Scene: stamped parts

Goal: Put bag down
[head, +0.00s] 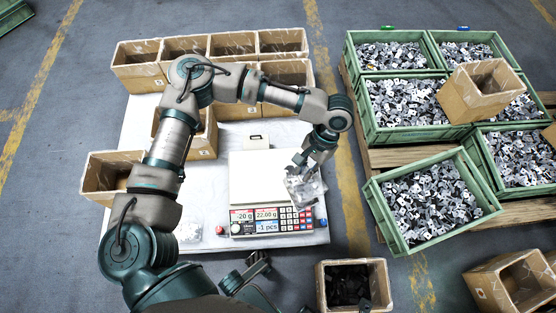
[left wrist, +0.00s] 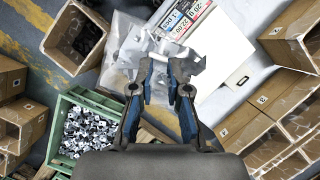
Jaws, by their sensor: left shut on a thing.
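A clear plastic bag (head: 306,188) with grey parts hangs in my left gripper (head: 308,162), over the right edge of the scale. In the left wrist view my left gripper (left wrist: 160,64) has its blue-and-black fingers closed on the crumpled bag (left wrist: 128,48). The white scale (head: 262,178) stands on the white table, and its display panel (head: 268,219) reads about -20 g, 22.00 g and -1 pcs. A dark part that looks like my right gripper (head: 246,274) shows at the bottom edge; its finger state is unclear.
Open cardboard boxes (head: 135,52) line the table's back and left side. Green crates (head: 398,232) of stamped parts stand on pallets at right. A cardboard box (head: 378,273) with dark contents stands at the table's front right.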

